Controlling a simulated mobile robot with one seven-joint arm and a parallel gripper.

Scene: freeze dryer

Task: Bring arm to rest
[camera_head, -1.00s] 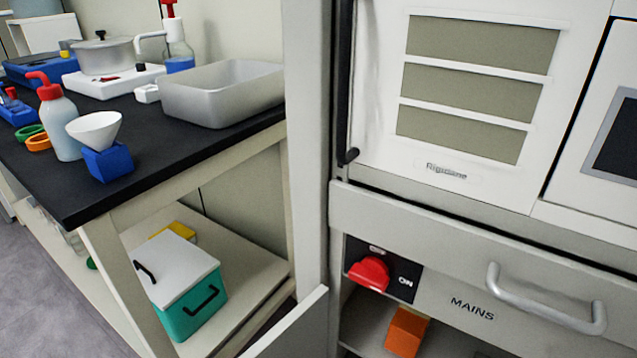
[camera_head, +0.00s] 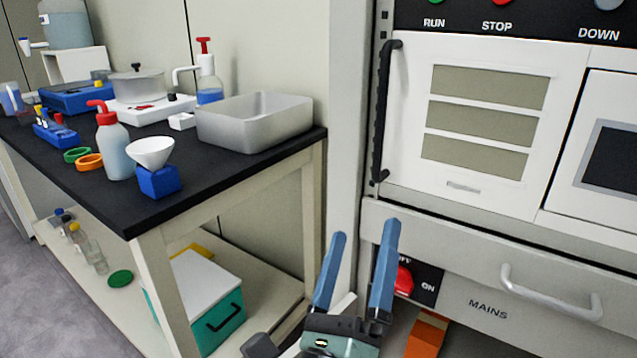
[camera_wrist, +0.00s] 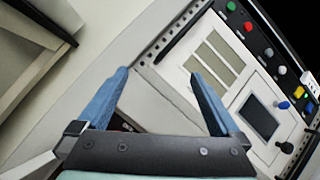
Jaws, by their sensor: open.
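My gripper (camera_head: 362,262) shows at the bottom of the head view, its two blue fingers spread apart and pointing up. It is open, with nothing between the fingers. It stands in front of the freeze dryer's lower part, and one finger partly covers the red mains switch (camera_head: 403,281). In the wrist view my gripper (camera_wrist: 160,82) is also open and empty, facing the tilted front of the freeze dryer (camera_wrist: 180,58). The freeze dryer's white door (camera_head: 480,188) is shut in the head view, with a black handle (camera_head: 383,110) along its left side.
A black-topped bench (camera_head: 200,180) stands left, holding a metal tray (camera_head: 255,125), a wash bottle (camera_head: 113,147) and a funnel (camera_head: 151,152). A teal cool box (camera_head: 222,322) sits on its lower shelf. A drawer handle (camera_head: 550,298) juts out right. An orange block (camera_head: 427,335) lies low.

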